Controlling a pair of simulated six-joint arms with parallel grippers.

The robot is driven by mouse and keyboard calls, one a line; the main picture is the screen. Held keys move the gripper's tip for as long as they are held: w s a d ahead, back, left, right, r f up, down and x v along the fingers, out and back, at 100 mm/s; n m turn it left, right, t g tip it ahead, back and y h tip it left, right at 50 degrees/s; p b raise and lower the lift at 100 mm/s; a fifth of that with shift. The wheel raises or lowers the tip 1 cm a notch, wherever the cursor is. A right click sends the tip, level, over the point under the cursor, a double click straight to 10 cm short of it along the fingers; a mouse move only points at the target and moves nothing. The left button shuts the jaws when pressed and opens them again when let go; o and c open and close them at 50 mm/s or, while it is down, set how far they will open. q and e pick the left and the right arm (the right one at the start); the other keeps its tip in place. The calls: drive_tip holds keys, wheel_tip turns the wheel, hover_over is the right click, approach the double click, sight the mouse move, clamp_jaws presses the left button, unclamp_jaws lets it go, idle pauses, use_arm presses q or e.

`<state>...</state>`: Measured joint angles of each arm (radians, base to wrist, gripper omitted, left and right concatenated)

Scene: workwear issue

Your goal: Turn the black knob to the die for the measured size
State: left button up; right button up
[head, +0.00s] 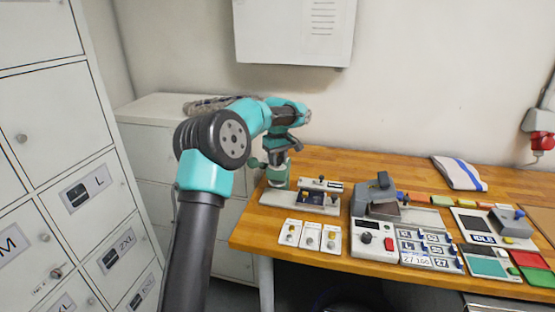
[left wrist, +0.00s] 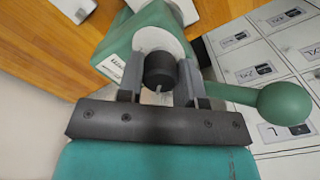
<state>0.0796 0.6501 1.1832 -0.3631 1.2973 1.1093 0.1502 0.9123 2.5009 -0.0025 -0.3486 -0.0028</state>
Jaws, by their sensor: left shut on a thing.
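The black knob (left wrist: 160,66) sits in front of a white round dial (left wrist: 158,40) on a green machine (left wrist: 120,50). In the head view the same green machine (head: 277,176) stands at the table's left end, partly covered by my gripper. My left gripper (left wrist: 158,82) is shut on the knob, one grey finger on each side; in the head view it (head: 287,148) is over the machine's top. A small pale mark shows at the knob's lower edge. I cannot read any die marking on the dial. The right gripper is not in view.
A green ball-ended lever (left wrist: 284,104) sticks out beside the gripper. Right of the machine are a measuring fixture (head: 318,196), several small cards (head: 311,237), a grey-topped machine (head: 375,195), a tag tray (head: 430,250) and a folded towel (head: 459,173). Lockers (head: 85,195) stand at left.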

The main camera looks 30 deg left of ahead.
use_arm(q)
drive_tip(key=o, duration=0.9)
drive_tip(key=shift+r, duration=0.1)
wheel_tip(320, 180, up, 17)
drive_tip(key=shift+r, duration=0.15)
idle(0.7)
